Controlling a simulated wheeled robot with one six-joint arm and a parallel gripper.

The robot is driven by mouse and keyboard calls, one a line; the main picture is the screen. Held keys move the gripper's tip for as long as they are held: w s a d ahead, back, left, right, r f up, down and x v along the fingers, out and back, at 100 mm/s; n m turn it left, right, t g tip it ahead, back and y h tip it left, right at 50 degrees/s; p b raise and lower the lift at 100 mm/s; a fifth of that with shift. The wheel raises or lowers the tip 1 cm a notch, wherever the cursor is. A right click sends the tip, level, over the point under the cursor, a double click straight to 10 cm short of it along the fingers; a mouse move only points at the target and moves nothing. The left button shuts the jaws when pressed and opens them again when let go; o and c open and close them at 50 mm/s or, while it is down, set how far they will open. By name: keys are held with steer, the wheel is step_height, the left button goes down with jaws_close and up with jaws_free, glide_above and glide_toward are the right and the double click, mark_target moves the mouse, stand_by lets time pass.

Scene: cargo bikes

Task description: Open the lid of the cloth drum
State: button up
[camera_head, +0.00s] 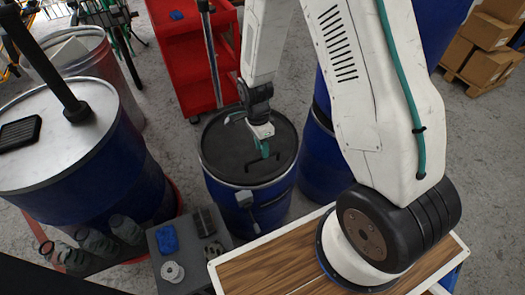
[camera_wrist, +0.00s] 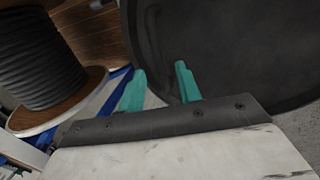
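A blue drum (camera_head: 222,190) with a dark round lid (camera_head: 222,140) stands in the middle of the head view; I take it as the cloth drum. The lid lies flat on top and looks shut. A dark bar handle (camera_head: 279,155) shows on the lid, partly behind my gripper. A grey latch-like part (camera_head: 245,198) hangs on the drum's front. My gripper (camera_head: 263,150) is over the lid close to the handle. In the wrist view its teal fingers (camera_wrist: 160,85) are apart with nothing visible between them, and a dark round surface (camera_wrist: 240,45) lies beyond. Contact cannot be told.
A larger blue drum (camera_head: 80,185) with a grey top stands left. More blue drums (camera_head: 322,160) are close on the right. A red cart (camera_head: 185,60) stands behind. A dark tray (camera_head: 195,235) with small items and a wooden board (camera_head: 270,265) are in front.

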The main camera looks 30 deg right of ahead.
steer(key=shift+s+f, duration=0.2)
steer(key=shift+f, duration=0.95)
